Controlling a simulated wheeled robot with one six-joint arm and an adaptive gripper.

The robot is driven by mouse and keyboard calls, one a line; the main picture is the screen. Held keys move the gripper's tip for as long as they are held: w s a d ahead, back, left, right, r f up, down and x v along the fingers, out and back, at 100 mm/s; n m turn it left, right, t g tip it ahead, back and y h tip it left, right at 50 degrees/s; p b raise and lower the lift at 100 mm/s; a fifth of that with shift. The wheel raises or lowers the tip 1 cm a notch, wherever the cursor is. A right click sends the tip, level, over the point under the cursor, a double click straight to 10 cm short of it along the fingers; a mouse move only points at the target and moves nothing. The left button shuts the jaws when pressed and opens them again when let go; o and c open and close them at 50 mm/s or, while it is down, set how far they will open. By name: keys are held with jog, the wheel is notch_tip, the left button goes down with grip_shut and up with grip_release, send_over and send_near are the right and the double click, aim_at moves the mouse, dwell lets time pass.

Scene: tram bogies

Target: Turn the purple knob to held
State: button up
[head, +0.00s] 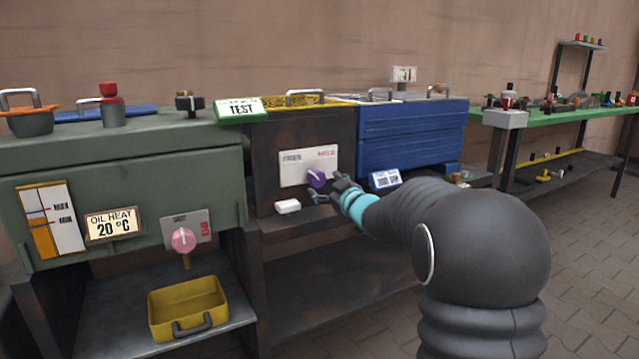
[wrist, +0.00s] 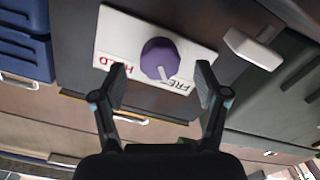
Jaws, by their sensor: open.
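The purple knob (head: 316,178) sits on a white plate (head: 296,168) on the dark cabinet front. The plate has FREE at its left and red HELD at its right. In the wrist view the knob (wrist: 158,58) appears upside down with the plate (wrist: 115,32), and its white pointer mark points toward the FREE lettering. My gripper (head: 328,190) is open, just in front of the knob. In the wrist view my gripper (wrist: 161,80) has one finger on each side of the knob, with visible gaps. Whether the fingertips reach around the knob is unclear.
A small white block (head: 287,207) juts out below the plate. A blue-and-white display (head: 384,179) stands at the right, under blue drawers (head: 412,130). A pink knob (head: 183,240) is on the green cabinet at the left, above a yellow tray (head: 160,322).

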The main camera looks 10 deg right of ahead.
aim_at(320, 181)
jog(key=shift+x, duration=1.9)
jog(key=shift+c, duration=0.2)
jog(key=c, duration=1.1)
